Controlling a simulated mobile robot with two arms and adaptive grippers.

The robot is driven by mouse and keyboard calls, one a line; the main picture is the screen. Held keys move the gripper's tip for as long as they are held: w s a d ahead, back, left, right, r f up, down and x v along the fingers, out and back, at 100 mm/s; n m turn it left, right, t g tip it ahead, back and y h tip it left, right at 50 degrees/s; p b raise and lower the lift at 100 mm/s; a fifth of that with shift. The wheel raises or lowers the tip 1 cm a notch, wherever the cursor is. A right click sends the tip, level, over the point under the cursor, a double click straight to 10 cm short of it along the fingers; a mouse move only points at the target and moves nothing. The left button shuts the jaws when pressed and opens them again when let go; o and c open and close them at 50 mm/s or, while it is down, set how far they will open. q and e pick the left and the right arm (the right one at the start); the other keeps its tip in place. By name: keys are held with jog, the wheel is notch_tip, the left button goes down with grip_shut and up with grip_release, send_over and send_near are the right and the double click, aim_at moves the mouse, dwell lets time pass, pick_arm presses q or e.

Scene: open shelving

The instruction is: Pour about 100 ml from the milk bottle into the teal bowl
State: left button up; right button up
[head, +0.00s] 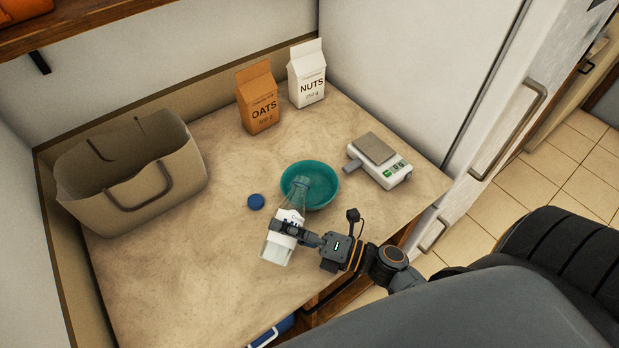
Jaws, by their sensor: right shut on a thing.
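The teal bowl (325,190) stands on the counter. The milk bottle (276,249) is clear with a white label and white milk low in its body. My right gripper (283,229) is shut around the bottle's middle. The bottle leans, with its open neck pointing toward the bowl and its mouth overlapping the bowl's left part in the head view. I cannot tell whether the mouth touches the bowl, and no stream of milk is visible. A blue cap (255,202) lies on the counter left of the bowl. My left gripper is not in view.
A kitchen scale (392,172) stands right of the bowl. An oats carton (257,98) and a nuts carton (307,75) stand at the back. A beige bag (165,187) is at the left. The counter's front left (170,280) is clear.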

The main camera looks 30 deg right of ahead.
aim_at(286, 220)
jog(key=shift+w+d+r+m+p, duration=0.25)
jog(key=shift+r+m+p, duration=0.15)
jog(key=shift+r+p, duration=0.15)
jog(key=shift+w+d+r+m+p, duration=0.25)
jog(key=shift+r+m+p, duration=0.2)
jog(key=shift+p, duration=0.15)
pick_arm(q)
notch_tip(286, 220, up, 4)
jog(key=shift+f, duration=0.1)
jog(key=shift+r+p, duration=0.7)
jog(key=shift+p, duration=0.15)
pick_arm(e)
jog(key=shift+r+m, duration=0.1)
jog(key=shift+m, duration=0.75)
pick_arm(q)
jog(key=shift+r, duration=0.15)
pick_arm(e)
jog(key=shift+s+a, duration=0.15)
jog(key=shift+s, duration=0.05)
pick_arm(q)
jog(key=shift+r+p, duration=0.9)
jog(key=shift+p, duration=0.1)
pick_arm(e)
jog(key=shift+r+m, duration=0.5)
